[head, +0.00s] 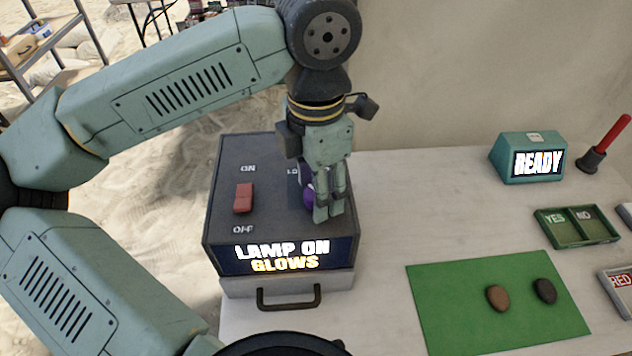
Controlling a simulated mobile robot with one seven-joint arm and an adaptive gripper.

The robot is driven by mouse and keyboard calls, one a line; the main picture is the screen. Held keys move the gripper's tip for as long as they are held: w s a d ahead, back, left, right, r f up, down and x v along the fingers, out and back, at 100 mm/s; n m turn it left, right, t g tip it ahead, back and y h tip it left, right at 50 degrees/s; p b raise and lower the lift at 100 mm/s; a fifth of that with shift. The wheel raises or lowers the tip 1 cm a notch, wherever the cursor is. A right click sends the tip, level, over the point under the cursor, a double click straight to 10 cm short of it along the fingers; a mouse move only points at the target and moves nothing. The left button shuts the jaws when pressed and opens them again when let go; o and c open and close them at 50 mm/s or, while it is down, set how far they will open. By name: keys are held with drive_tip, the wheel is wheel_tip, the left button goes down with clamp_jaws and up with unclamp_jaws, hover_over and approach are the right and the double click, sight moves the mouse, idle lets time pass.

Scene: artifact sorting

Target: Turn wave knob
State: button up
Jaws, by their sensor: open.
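The dark control box (265,166) stands at the left of the white table, with a lit front display (283,256) reading "LAMP ON GLOWS". A red switch (243,198) sits on its top between the labels ON and OFF. The wave knob (308,196) is purple and on the right of the box top. It is mostly hidden behind my gripper (329,215). My gripper points down over the knob with its fingertips low beside it. I cannot tell whether the fingers touch the knob.
A drawer handle (288,297) sticks out below the box. A green mat (450,310) holds a brown stone (498,298) and a dark stone (545,290). Farther right are a teal READY display (525,143), a red-handled tool (612,135) and a YES/NO tray (577,243).

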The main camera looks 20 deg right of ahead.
drive_tip(key=shift+c, duration=0.3)
drive_tip(key=c, duration=1.1)
drive_tip(key=shift+f+b, duration=0.1)
drive_tip(key=shift+b, duration=0.25)
drive_tip(key=shift+f+m+b, duration=0.1)
drive_tip(key=shift+m+b, duration=0.75)
drive_tip(key=shift+m, duration=0.25)
drive_tip(key=m+b, duration=0.3)
drive_tip(key=m, duration=0.1)
drive_tip(key=shift+m, duration=0.3)
drive_tip(key=m, duration=0.3)
drive_tip(key=shift+b, duration=0.3)
drive_tip(key=shift+r+m, duration=0.2)
drive_tip(key=shift+m, duration=1.8)
